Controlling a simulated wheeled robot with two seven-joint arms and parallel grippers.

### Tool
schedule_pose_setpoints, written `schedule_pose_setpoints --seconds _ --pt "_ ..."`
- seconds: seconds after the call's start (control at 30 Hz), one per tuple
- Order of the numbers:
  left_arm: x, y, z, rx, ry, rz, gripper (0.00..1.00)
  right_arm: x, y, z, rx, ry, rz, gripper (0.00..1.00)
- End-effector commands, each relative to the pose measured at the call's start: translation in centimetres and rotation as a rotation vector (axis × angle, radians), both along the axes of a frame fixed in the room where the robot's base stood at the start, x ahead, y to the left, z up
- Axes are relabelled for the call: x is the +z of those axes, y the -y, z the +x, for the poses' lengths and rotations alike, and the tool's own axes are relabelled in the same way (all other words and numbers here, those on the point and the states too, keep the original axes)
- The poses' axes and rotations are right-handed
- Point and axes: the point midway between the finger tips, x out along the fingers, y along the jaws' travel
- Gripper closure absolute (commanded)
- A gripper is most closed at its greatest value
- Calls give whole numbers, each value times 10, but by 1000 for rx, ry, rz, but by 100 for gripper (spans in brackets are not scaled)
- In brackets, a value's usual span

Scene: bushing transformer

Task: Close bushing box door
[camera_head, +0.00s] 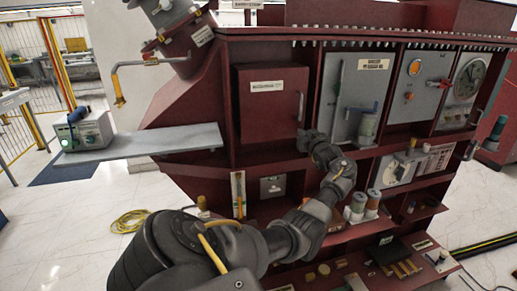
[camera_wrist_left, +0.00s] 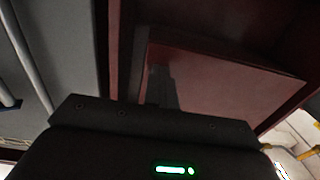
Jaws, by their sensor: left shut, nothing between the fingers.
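The bushing box door (camera_head: 268,112) is a dark red panel with a white label and a small handle at its right side, left of centre in the head view. It stands nearly or fully in its frame; I cannot tell if it is flush. My right gripper is out of view.
A grey shelf (camera_head: 150,143) juts out left, holding a small device (camera_head: 84,131). A yellow cable (camera_head: 130,221) lies on the otherwise clear floor at left.

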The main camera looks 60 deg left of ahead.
Motion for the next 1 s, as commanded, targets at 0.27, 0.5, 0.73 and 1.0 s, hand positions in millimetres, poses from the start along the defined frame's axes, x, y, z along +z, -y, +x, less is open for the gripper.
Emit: schedule_pose_setpoints --seconds 0.27,0.5,0.73,1.0 --pt "8 -4 -1 1 8 13 100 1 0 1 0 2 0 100" --pt "13 19 2 -8 7 11 100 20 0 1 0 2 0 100" --pt "0 75 -3 -15 7 6 100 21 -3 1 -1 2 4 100" --pt "0 128 -14 -15 4 2 100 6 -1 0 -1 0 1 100"
